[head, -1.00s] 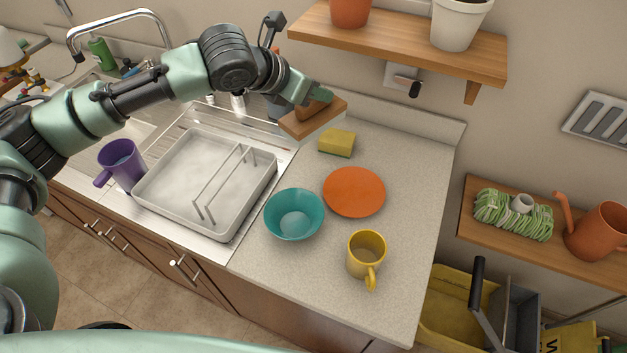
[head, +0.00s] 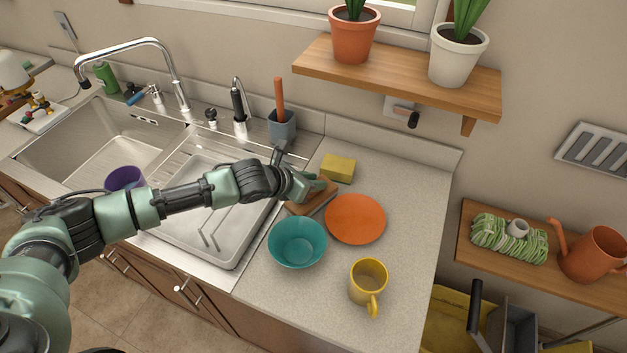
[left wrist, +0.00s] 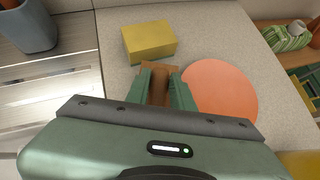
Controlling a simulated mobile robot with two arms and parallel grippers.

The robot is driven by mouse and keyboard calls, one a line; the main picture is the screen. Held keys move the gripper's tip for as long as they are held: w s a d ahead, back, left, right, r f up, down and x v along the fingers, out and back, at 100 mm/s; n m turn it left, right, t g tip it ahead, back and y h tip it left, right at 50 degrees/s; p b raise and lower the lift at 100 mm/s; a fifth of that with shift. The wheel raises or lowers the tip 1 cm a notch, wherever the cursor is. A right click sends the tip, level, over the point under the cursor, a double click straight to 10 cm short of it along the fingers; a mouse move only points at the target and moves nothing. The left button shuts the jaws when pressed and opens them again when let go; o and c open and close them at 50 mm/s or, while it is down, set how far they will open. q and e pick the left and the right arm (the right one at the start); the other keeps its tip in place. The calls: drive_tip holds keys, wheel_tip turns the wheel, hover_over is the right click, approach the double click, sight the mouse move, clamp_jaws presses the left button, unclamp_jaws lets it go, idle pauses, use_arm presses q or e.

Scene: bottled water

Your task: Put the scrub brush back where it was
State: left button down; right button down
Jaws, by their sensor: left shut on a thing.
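The scrub brush, with a brown wooden body (head: 309,203), is low over the counter between the sponge, the orange plate and the drying tray. My left gripper (head: 318,189) is shut on it and hides part of it. In the left wrist view the brush (left wrist: 158,83) shows between the two green fingers (left wrist: 160,90). Whether its underside touches the counter cannot be told. The yellow sponge (head: 338,168) lies just behind it. My right gripper is not in view.
The orange plate (head: 356,219) and teal bowl (head: 297,243) are close in front of the brush. A yellow mug (head: 367,281) stands nearer the front. The counter right of the sponge (head: 405,180) is clear.

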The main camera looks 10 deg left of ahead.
use_arm(q)
drive_tip(key=shift+f, duration=0.3)
drive_tip(key=shift+d, duration=0.1)
drive_tip(key=shift+f, duration=0.15)
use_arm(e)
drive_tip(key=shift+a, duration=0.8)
use_arm(q)
drive_tip(key=c, duration=1.2)
unclamp_jaws()
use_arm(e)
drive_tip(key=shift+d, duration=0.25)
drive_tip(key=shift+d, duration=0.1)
